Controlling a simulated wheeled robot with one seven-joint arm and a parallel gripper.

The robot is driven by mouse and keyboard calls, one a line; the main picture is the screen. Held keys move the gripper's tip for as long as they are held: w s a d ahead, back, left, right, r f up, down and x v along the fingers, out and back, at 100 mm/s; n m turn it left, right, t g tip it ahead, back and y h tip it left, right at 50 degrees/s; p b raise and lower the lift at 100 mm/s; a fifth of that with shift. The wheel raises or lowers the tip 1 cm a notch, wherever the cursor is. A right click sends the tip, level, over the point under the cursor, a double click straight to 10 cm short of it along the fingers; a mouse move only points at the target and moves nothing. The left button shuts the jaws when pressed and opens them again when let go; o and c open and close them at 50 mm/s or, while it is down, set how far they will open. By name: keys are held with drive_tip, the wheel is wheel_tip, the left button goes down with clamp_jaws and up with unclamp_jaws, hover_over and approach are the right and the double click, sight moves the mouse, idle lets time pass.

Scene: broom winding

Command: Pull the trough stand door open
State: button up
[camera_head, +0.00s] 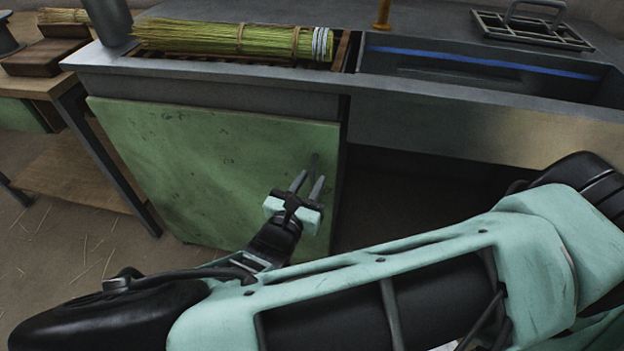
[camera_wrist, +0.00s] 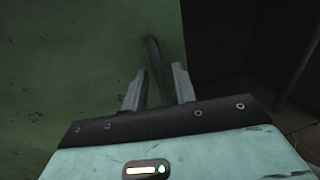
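The green trough stand door (camera_head: 205,160) is the front panel under the left part of the grey stand, and it looks shut. Its dark bar handle (camera_head: 314,165) is upright near the door's right edge. My gripper (camera_head: 309,180) is in front of the door at the handle. In the wrist view the fingers of my gripper (camera_wrist: 158,82) are apart, with the handle (camera_wrist: 153,62) showing between them. The green door (camera_wrist: 75,60) fills the left of that view. I cannot tell whether a finger touches the handle; its lower end is hidden behind my gripper.
The trough (camera_head: 480,75) is on the right of the stand top, with a dark open space below. A bundle of straw (camera_head: 235,38) lies on the left of the top. A wooden table (camera_head: 40,85) stands at the left. Straw bits lie on the floor.

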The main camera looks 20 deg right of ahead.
drive_tip(key=shift+x, duration=0.8)
